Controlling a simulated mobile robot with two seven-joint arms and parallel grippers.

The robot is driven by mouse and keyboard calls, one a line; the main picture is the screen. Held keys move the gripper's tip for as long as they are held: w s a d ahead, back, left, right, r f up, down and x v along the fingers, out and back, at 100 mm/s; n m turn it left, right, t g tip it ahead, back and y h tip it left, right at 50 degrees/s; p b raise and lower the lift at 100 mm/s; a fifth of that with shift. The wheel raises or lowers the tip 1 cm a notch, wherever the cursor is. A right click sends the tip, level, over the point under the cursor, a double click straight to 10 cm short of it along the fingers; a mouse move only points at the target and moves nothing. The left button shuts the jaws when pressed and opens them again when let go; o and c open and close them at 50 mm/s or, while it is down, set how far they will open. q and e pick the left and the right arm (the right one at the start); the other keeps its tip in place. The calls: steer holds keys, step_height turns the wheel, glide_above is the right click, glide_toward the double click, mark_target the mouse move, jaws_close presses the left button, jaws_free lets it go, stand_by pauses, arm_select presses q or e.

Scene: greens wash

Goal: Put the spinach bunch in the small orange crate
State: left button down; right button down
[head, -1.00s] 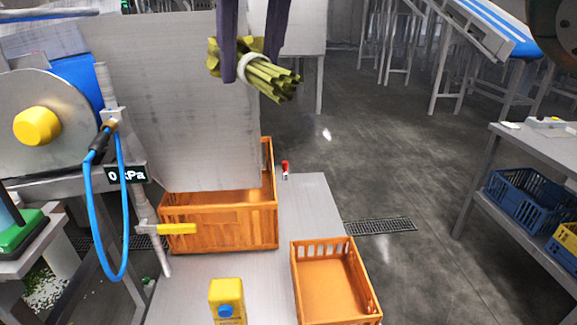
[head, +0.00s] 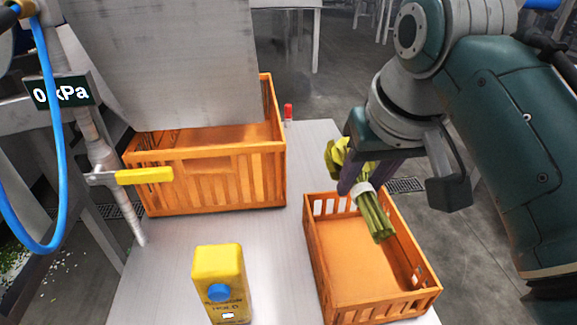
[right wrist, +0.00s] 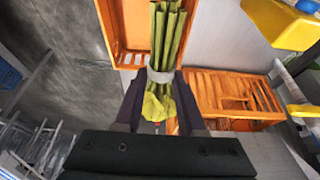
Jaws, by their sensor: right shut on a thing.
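The spinach bunch (head: 376,216) has green stalks tied with a pale band and yellow-green leaves. My right gripper (head: 360,178) is shut on it near the band and holds it above the small orange crate (head: 318,262), over its far part. The stalks point down and toward the near side. In the right wrist view the bunch (right wrist: 168,38) lies between the fingers of the right gripper (right wrist: 158,98), stalks over the small crate (right wrist: 112,32). The visible floor of the small crate is empty. My left gripper is not in view.
A larger orange crate (head: 215,182) stands left of the small crate, under a grey metal panel (head: 165,60). A yellow-handled valve (head: 145,176) and blue hose are at the left.

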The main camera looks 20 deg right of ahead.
steer(key=b, duration=0.3)
glide_above(340, 263)
steer(key=s, duration=0.2)
steer(key=f, duration=1.3)
steer(key=shift+w+a+f, duration=0.2)
steer(key=shift+w, duration=0.05)
steer(key=shift+f+b, duration=0.8)
steer(key=shift+f, duration=0.95)
steer(key=shift+f, duration=0.35)
steer(key=c, duration=0.7)
jaws_free()
steer(key=shift+r, duration=0.2)
